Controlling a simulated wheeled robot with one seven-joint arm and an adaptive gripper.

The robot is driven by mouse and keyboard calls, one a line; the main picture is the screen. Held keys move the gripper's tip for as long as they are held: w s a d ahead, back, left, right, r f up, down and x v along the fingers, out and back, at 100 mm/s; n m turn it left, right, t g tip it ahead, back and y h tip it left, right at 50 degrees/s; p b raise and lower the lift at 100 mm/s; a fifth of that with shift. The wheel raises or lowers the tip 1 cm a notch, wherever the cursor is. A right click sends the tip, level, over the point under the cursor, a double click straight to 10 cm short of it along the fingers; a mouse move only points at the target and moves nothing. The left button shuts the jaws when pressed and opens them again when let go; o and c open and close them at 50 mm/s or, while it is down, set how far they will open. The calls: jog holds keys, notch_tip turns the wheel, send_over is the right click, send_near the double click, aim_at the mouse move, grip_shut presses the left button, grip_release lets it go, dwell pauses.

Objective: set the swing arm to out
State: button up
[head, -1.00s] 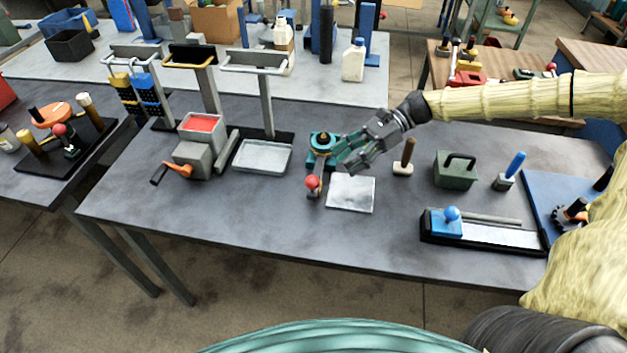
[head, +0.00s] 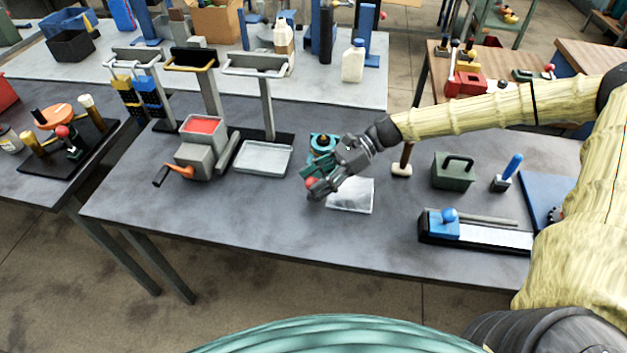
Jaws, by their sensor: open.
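The swing arm's teal round base (head: 322,142) stands on the grey table near the middle. Its red ball knob (head: 310,182) shows in front of the base, on the near side. My gripper (head: 313,184) is open, with its fingers at the knob, one on the far side and one on the near side. Whether they touch it I cannot tell. The fingers hide most of the bar between base and knob.
A pale square plate (head: 352,195) lies just right of my gripper. A wooden-handled tool (head: 402,164) and a green block with a handle (head: 453,171) stand further right. A metal tray (head: 263,158) lies to the left. The table's front middle is clear.

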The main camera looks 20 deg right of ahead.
jog(key=shift+s+a+f, duration=0.1)
jog(key=shift+a+f, duration=0.05)
jog(key=shift+a, duration=0.3)
